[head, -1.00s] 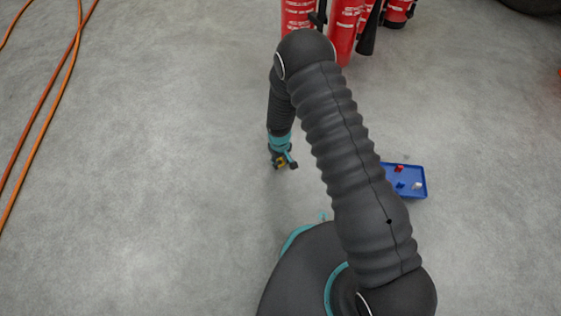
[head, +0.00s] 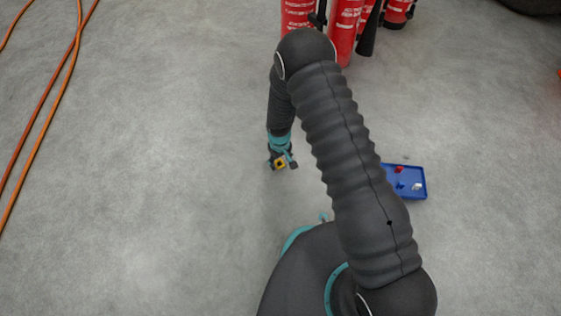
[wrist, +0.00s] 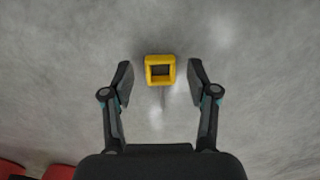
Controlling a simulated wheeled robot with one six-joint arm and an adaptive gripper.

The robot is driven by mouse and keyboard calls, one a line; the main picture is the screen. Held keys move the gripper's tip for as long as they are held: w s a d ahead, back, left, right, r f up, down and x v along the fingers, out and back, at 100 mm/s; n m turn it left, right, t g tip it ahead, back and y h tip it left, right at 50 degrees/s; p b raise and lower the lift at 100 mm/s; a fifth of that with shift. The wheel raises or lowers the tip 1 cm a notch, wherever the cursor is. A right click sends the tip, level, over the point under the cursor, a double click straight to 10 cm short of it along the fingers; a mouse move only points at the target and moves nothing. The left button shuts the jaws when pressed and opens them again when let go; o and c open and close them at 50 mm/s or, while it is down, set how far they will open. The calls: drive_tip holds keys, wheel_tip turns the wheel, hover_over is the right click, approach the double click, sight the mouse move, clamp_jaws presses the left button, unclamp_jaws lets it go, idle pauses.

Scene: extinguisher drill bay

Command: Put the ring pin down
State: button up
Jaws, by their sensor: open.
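The yellow ring pin (wrist: 149,70) shows in the wrist view as a squarish ring between my fingertips, with a gap on each side. A thin grey line runs from it towards my palm. My gripper (wrist: 160,80) is open, one finger on either side of the ring, touching neither side. In the head view my gripper (head: 282,163) points down over the bare floor, left of the blue tray, with the yellow ring (head: 275,164) showing at its tips. The ring appears to lie on the floor.
A blue tray (head: 413,192) with small red, blue and white pieces lies right of my arm, partly hidden by it. Red extinguishers (head: 345,30) stand at the back. Orange hoses (head: 45,115) run along the left. The floor (head: 170,170) between is clear.

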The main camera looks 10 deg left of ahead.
wheel_tip(320, 180, up, 11)
drive_tip(key=p, duration=0.1)
wheel_tip(320, 180, up, 16)
drive_tip(key=m+t, duration=0.1)
drive_tip(key=m, duration=0.1)
hover_over(280, 163)
drive_tip(key=w+d, duration=0.3)
drive_tip(key=d, duration=0.3)
drive_tip(key=s+d+r+m+t+y, duration=0.1)
drive_tip(key=d+r, duration=0.4)
drive_tip(key=r, duration=0.3)
drive_tip(key=s+d+r+m+t, duration=0.15)
drive_tip(key=d+r, duration=0.25)
drive_tip(key=r, duration=0.4)
drive_tip(key=s+d+r+m+t, duration=0.1)
drive_tip(key=s+d+r+m, duration=0.1)
drive_tip(key=s+d+r, duration=0.5)
drive_tip(key=s+d+r+m+t, duration=0.1)
drive_tip(key=s+d+r, duration=0.5)
drive_tip(key=s, duration=0.7)
drive_tip(key=shift+s+d+r+m+h, duration=0.2)
drive_tip(key=shift+d+r+m+h, duration=0.2)
drive_tip(key=shift+d+m, duration=0.35)
wheel_tip(280, 163, up, 7)
drive_tip(key=p, duration=0.7)
